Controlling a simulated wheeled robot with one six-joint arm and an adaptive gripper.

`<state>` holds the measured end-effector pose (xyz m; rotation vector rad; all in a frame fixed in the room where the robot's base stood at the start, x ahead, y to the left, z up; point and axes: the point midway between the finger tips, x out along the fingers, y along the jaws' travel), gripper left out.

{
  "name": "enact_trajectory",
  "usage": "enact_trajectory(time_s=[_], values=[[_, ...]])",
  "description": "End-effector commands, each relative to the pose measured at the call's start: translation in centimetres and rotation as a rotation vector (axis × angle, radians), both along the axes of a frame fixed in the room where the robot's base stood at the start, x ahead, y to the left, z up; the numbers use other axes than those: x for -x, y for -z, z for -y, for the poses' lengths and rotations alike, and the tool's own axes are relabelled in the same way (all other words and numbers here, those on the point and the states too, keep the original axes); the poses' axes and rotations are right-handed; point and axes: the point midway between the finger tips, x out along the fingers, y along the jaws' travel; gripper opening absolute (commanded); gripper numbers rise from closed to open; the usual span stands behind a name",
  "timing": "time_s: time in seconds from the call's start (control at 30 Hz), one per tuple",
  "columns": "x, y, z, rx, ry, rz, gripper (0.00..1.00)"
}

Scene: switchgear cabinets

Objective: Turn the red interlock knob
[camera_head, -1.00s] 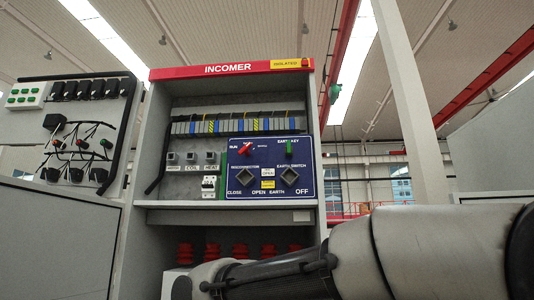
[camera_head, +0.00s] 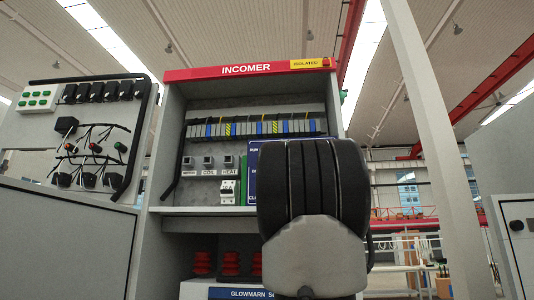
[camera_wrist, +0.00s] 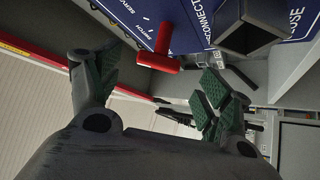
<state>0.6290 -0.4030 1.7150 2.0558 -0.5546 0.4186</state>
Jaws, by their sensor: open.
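The red interlock knob (camera_wrist: 160,50) shows in the wrist view at upper middle, on the blue panel (camera_wrist: 205,12). It is a red T-shaped handle standing out from the panel. My gripper (camera_wrist: 155,88) is open, one green-padded finger left of the knob and the other to the right and lower. The knob lies just past the fingertips, and I see no contact. In the head view my arm hides the knob and nearly all of the blue panel (camera_head: 251,178); only its left edge shows. My gripper is hidden there too.
A grey square switch boss (camera_wrist: 250,32) stands out from the panel right of the knob. The INCOMER cabinet (camera_head: 172,130) has side walls and a shelf (camera_head: 205,211) around the panel. An open panel with black parts (camera_head: 95,130) stands at the left.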

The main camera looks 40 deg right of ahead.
Motion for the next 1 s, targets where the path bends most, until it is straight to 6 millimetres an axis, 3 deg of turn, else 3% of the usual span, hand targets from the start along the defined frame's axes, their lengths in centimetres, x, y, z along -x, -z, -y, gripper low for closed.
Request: enact_trajectory(time_s=[0.4,0.8,0.87,1.0], values=[[-5.3,-3.2,1.3,0.008,-0.005,0.001,0.79],[-6.3,-3.9,1.5,0.007,-0.003,0.001,0.79],[-6.3,-3.9,1.5,0.007,-0.003,0.001,0.71],[-6.3,-3.9,1.5,0.007,-0.003,0.001,0.46]])
